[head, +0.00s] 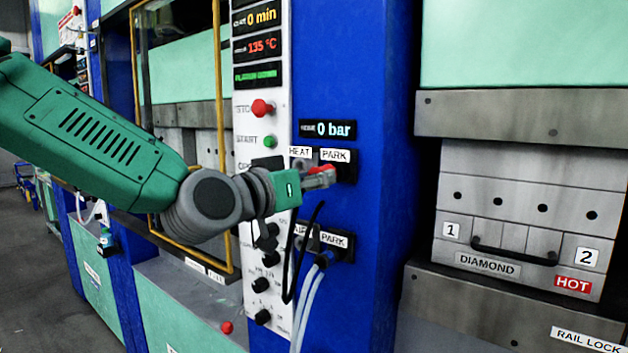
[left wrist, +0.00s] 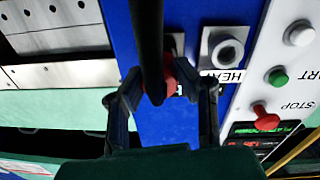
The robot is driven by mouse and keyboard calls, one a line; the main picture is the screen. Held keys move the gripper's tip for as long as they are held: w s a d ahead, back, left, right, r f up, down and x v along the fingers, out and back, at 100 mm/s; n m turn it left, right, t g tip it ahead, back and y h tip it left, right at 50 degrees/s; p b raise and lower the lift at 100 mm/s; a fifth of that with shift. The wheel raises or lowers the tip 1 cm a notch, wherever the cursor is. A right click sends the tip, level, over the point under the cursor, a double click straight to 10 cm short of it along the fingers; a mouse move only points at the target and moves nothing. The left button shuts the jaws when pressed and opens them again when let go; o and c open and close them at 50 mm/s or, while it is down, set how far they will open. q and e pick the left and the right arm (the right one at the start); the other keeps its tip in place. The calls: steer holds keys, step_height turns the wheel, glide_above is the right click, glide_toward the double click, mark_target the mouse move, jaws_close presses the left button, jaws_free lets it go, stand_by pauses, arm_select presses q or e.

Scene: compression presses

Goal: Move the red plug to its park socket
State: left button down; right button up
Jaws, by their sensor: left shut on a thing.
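My left gripper (head: 320,178) is shut on the red plug (head: 321,168), in front of the blue post beside the PARK label (head: 335,155). In the left wrist view the red plug (left wrist: 168,84) sits between the two fingers (left wrist: 162,92), and its thick black cable (left wrist: 148,35) runs across the picture. The HEAT socket (left wrist: 226,50) is empty, a grey round opening on a plate. The park socket (head: 348,170) is partly hidden by the gripper. I cannot tell whether the plug touches it or is in it. My right gripper is not in view.
A white panel (head: 262,205) with a red STOP button (head: 262,107) and dark knobs stands left. A press with a HOT label (head: 573,285) stands right.

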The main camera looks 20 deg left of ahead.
arm_select(q)
steer(key=shift+x, duration=0.85)
steer(key=c, duration=1.1)
jaws_free()
steer(key=shift+c, duration=0.2)
steer(key=shift+s, duration=0.1)
steer(key=v, duration=1.1)
steer(key=shift+s+a+f, duration=0.15)
steer(key=shift+s+a, duration=0.15)
